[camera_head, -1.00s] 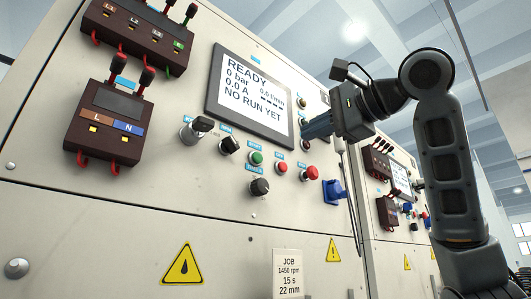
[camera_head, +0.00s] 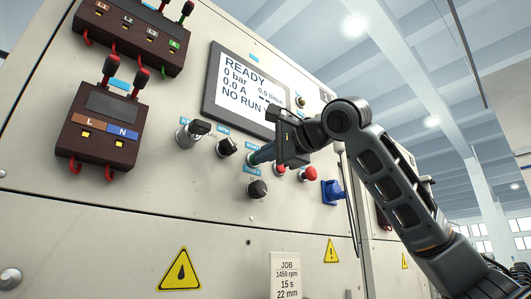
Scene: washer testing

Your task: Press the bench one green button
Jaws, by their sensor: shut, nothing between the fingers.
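The bench one panel carries a row of controls under a screen (camera_head: 243,88) that reads READY, 0 bar, 0.0 A. The green button (camera_head: 252,159) is nearly hidden behind my gripper's fingertips; only a sliver of its edge shows. My gripper (camera_head: 259,157) is shut and empty, with its tips pointing left at the panel, at or just in front of the green button. I cannot tell whether the tips touch it or whether it is pushed in.
A red button (camera_head: 281,170) is partly hidden just below my gripper, and a red mushroom knob (camera_head: 310,174) is to its right. Black knobs (camera_head: 228,147) and (camera_head: 258,189) flank the green button. A blue socket (camera_head: 332,192) sticks out further right.

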